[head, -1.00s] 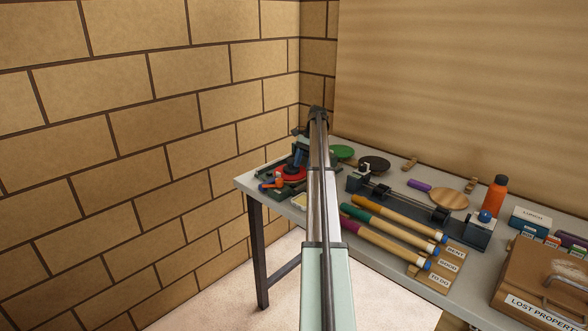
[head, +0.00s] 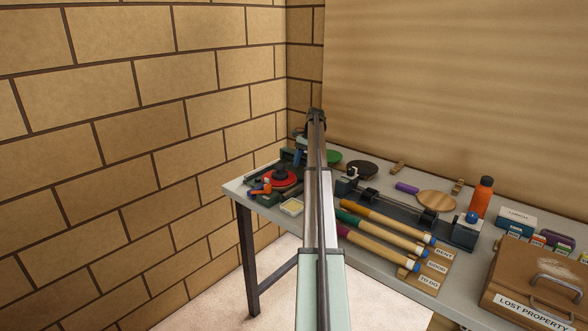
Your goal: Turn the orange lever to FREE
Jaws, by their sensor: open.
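The orange lever (head: 260,188) sits low on the near left side of a dark machine with a round red disc (head: 279,179), at the table's left end. A small blue part shows beside the lever. I cannot read any FREE mark, so I cannot tell the lever's setting. My gripper (head: 298,157) is small and partly hidden behind my own arm. It is open, beyond and to the right of the lever, near the red disc, and apart from the lever. Its fingertips are hard to make out.
A pale small tray (head: 292,207) lies right of the lever. Several coloured-tip handles (head: 385,232), an orange bottle (head: 481,198) and a brown lost-property case (head: 535,280) fill the grey table (head: 365,262) to the right. A brick wall (head: 150,150) stands close on the left.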

